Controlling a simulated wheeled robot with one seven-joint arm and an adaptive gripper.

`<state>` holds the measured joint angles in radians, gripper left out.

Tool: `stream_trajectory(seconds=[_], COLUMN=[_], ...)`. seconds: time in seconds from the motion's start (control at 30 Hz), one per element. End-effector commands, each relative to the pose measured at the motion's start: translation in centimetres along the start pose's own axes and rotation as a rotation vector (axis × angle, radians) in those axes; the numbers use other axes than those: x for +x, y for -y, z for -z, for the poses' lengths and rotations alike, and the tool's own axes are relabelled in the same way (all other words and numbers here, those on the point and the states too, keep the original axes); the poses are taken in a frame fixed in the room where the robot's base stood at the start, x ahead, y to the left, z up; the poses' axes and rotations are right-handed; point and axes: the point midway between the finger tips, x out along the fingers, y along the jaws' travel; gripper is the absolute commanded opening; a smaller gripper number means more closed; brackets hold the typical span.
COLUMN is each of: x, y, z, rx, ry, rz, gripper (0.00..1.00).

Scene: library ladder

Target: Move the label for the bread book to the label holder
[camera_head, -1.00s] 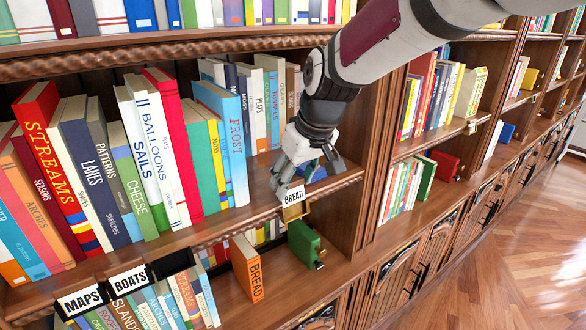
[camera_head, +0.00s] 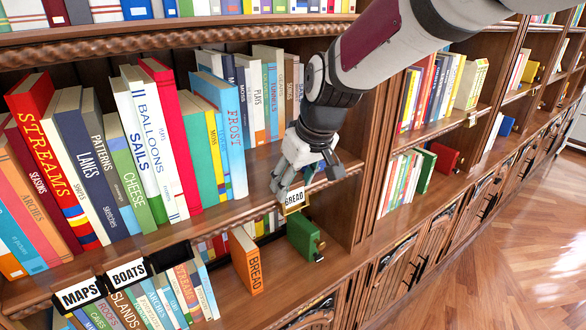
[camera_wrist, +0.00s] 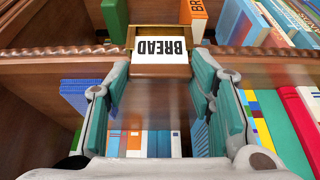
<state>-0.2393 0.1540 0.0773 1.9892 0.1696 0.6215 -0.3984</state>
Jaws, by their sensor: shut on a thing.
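The white label reading BREAD (camera_head: 293,198) is between the fingertips of my gripper (camera_head: 304,182) at the shelf edge. The brass label holder (camera_head: 297,210) is on the shelf edge right at the label. The orange BREAD book (camera_head: 247,263) stands on the lower shelf, left of the holder.
A green block-like object (camera_head: 305,237) is on the lower shelf beside the orange book. MAPS (camera_head: 80,293) and BOATS (camera_head: 127,272) labels are on the shelf edge at left. Books (camera_head: 150,150) fill the shelf left of my gripper. An upright divider (camera_head: 373,165) is close on the right.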

Motion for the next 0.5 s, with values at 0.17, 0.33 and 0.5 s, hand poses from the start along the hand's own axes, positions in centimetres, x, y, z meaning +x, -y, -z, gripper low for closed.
stream_trajectory(seconds=[0.17,0.33,0.5], x=[0.38,0.67,0.68], y=[0.01,0.00,0.00], z=[-0.29,-0.48,-0.50], rx=[0.000,0.000,0.000], ry=[0.002,0.001,0.000], rz=[0.001,0.000,0.000], gripper=[0.28,0.28,0.73])
